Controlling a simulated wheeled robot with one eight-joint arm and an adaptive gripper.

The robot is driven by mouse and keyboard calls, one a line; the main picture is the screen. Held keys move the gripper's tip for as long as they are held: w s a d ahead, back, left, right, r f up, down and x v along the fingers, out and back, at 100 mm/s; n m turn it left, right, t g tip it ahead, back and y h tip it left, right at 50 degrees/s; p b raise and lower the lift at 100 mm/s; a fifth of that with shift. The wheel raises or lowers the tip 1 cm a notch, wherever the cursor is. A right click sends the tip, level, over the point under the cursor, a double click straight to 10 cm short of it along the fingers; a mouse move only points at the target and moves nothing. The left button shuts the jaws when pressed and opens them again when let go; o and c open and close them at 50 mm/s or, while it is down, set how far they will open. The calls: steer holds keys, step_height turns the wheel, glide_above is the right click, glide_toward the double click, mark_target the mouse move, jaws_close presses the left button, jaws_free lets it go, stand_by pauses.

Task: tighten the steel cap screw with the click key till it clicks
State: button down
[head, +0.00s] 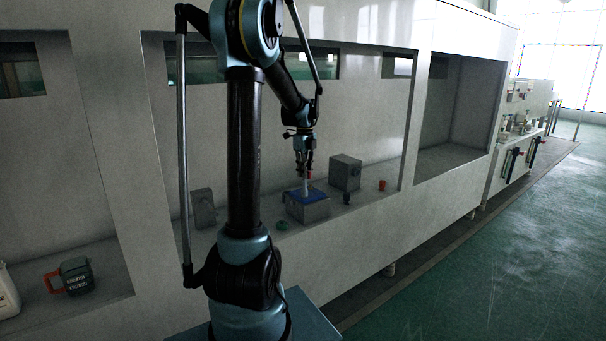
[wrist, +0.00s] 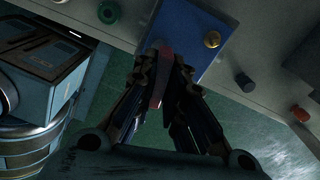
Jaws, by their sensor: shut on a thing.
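My gripper (head: 304,172) is over a grey block with a blue top (head: 313,206) in the middle bay. It is shut on a red-handled tool, apparently the click key (wrist: 162,78), whose red part shows between the fingers in the wrist view. In the head view a pale shaft reaches down from the gripper toward the blue top (wrist: 188,25); I cannot tell whether it sits in a screw. A brass-coloured round screw head (wrist: 212,40) stands on the blue top, to the right of the fingers in the wrist view. I cannot make out a steel cap screw; the gripper and tool may hide it.
A grey box (head: 345,173) stands behind right of the block, another grey box (head: 203,208) to the left. A green ring (head: 282,225), a dark cylinder (head: 346,198) and an orange cup-like piece (head: 382,185) lie around. A bay wall (head: 412,125) bounds the right.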

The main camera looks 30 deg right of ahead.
steer(key=shift+r, duration=1.15)
stand_by(1.9)
steer(key=shift+r, duration=2.45)
